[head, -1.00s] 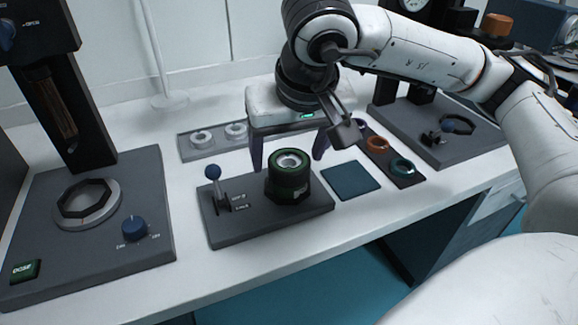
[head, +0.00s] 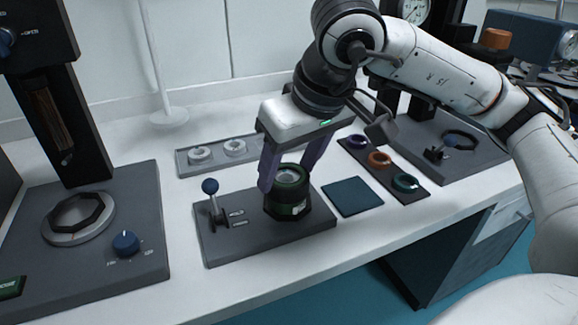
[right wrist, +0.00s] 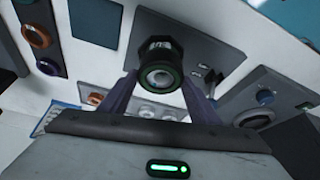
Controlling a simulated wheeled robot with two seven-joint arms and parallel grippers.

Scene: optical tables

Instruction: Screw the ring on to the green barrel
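The green barrel (head: 287,205) stands upright in the dark fixture (head: 240,240), its round top showing a pale bore. It also shows in the right wrist view (right wrist: 160,62). I cannot make out a separate ring seated on its top. My right gripper (head: 288,178) points down over the barrel, its purple-grey fingers on either side of the top. In the right wrist view the fingers (right wrist: 160,84) stand apart and close to the barrel; contact cannot be made out. Loose rings lie in trays: purple (head: 357,141), orange (head: 379,159) and teal (head: 405,182). My left gripper is not in view.
A blue-knobbed lever (head: 211,188) rises from the fixture's left side. A grey tray (head: 218,161) with two pale rings lies behind. A dark blue pad (head: 352,197) lies right of the fixture. A station with a blue dial (head: 126,243) stands left.

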